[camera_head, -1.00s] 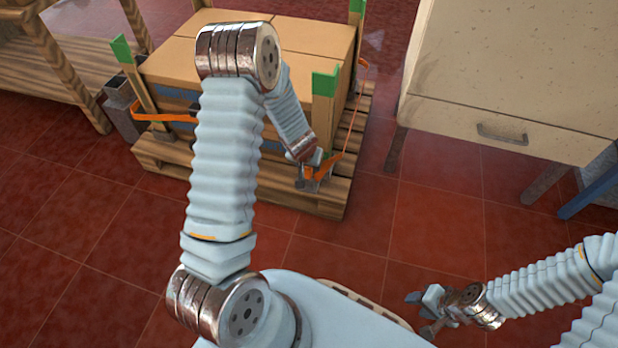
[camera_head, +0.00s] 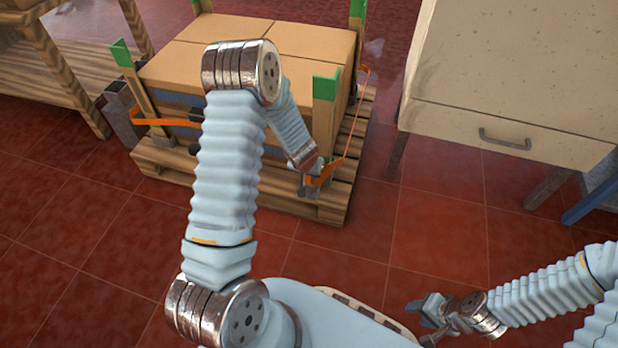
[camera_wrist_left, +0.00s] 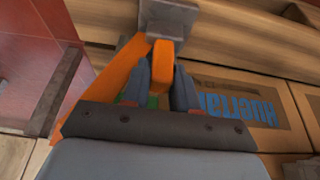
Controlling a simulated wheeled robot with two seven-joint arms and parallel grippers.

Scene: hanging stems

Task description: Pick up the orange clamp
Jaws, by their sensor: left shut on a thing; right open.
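The orange clamp (camera_wrist_left: 162,62) shows in the left wrist view between the two dark fingers of my left gripper (camera_wrist_left: 163,80), which is shut on it. A grey metal block (camera_wrist_left: 168,18) adjoins the clamp's far end. In the head view, my left gripper (camera_head: 313,181) is at the front right corner of the strapped pallet load, low beside the corner post; the orange clamp (camera_head: 324,175) is partly hidden there by my wrist. My right gripper (camera_head: 420,322) is open and empty above the floor at the lower right.
Cardboard boxes (camera_head: 210,37) stand on a wooden pallet (camera_head: 225,193) with green-topped corner posts (camera_head: 325,88). An orange strap (camera_head: 168,120) runs around the load. A cabinet with a drawer (camera_head: 480,118) stands at right, a wooden table (camera_head: 62,58) at left. Red tiled floor (camera_head: 70,220) is clear in front.

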